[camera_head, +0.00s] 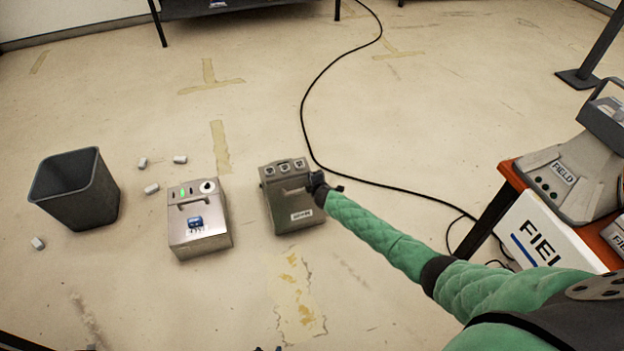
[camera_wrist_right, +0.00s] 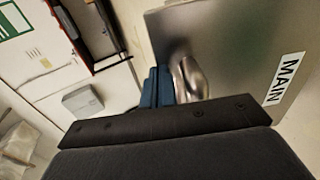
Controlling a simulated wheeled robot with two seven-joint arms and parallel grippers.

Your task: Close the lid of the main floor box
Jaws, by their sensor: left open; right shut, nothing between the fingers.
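The main floor box (camera_head: 283,222) is a grey metal box standing on the floor at the centre of the head view. Several round sockets show along its far top edge, and a small label is on its near side. In the right wrist view, a metal plate with a MAIN label (camera_wrist_right: 288,78) fills the right side, with a shiny rounded metal handle (camera_wrist_right: 190,75). My right gripper (camera_head: 318,182) is shut and empty at the box's right edge; its blue fingers (camera_wrist_right: 160,86) show beside the handle. Contact is unclear. Dark tips of my left gripper (camera_head: 268,348) show at the bottom edge, open.
A second metal box (camera_head: 200,239) with a green light and a blue item stands left of the main box. A dark bin (camera_head: 88,200) and several white pieces lie farther left. A black cable (camera_head: 304,110) curves behind. An orange-edged table (camera_head: 509,173) stands right.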

